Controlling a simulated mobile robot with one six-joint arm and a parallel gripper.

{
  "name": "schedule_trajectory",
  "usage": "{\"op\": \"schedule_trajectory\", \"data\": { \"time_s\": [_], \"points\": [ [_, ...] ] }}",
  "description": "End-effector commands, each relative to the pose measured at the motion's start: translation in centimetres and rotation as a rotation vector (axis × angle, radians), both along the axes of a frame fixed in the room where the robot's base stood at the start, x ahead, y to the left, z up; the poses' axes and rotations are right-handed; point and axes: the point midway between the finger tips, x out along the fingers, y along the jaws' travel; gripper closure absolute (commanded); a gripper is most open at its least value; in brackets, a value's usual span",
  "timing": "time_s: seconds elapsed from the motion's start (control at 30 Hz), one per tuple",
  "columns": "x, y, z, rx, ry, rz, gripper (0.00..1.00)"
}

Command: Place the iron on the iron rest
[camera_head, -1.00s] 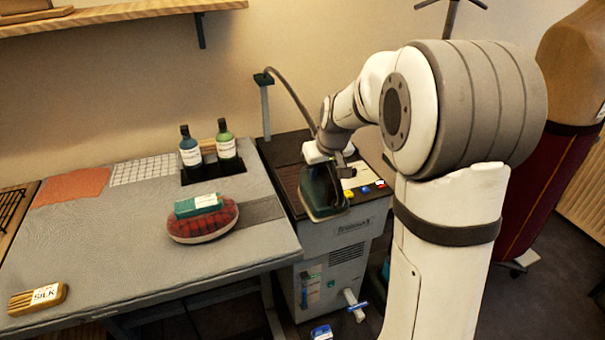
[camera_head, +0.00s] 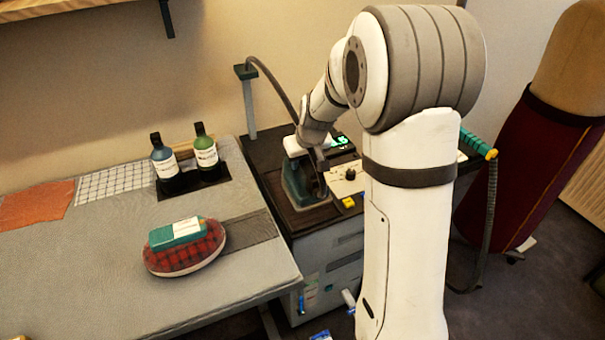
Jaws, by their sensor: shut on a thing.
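The iron (camera_head: 297,186), dark green with a dark body, is over the brown iron rest (camera_head: 274,192) on top of the steam station. It looks level and at or very close to the rest surface; I cannot tell if it fully touches. My gripper (camera_head: 317,160) is shut on the iron from above, and my wrist hides part of the handle. My fingertips are mostly hidden. A hose runs from a post down behind my wrist.
The ironing table (camera_head: 215,285) on the left holds a plaid cushion (camera_head: 183,257) with a green-and-white box, two bottles (camera_head: 206,152) and cloth pieces. A control panel (camera_head: 345,180) lies right of the iron. A dress form (camera_head: 545,150) stands at the right.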

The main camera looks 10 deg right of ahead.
Motion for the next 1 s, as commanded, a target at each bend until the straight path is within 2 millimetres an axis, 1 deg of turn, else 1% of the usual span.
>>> {"op": "schedule_trajectory", "data": {
  "time_s": [0.23, 0.4, 0.5, 0.87, 0.9, 1.0],
  "points": [
    [0.1, -0.1, -1.4, 0.001, -0.004, -0.002, 1.0],
    [0.1, -0.1, -3.6, 0.001, -0.002, -0.003, 1.0],
    [0.1, -0.2, -4.5, 0.0, -0.003, -0.003, 1.0],
    [0.1, -0.2, -4.9, -0.001, -0.006, -0.003, 1.0],
    [0.0, -0.2, -4.9, 0.0, -0.001, -0.004, 0.7],
    [0.0, -0.2, -4.9, 0.0, -0.001, -0.004, 0.62]
  ]
}}
